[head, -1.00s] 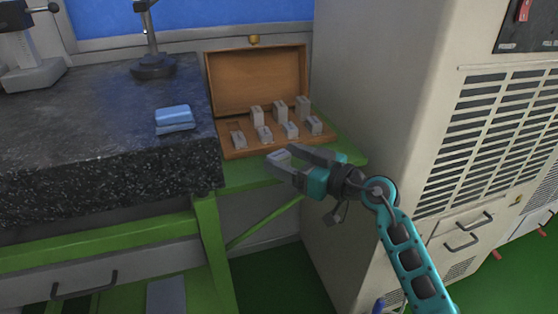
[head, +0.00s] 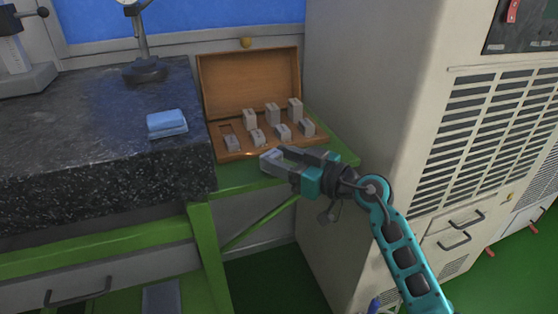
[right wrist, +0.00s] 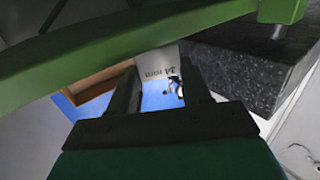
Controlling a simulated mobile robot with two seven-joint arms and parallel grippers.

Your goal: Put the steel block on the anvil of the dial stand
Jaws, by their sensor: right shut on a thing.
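My right gripper (head: 283,158) is shut on a grey steel block (head: 270,160), held in front of the open wooden case. In the right wrist view the block (right wrist: 157,64) shows between the fingers (right wrist: 167,88), with upside-down lettering that looks like "14 mm". My left gripper is not in view.
The wooden case (head: 248,84) holds several other steel blocks and has its lid raised. A folded blue cloth (head: 167,122) lies on the granite plate (head: 90,130). A grey-based instrument (head: 22,80) stands far left. A beige cabinet (head: 370,90) rises close on the right.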

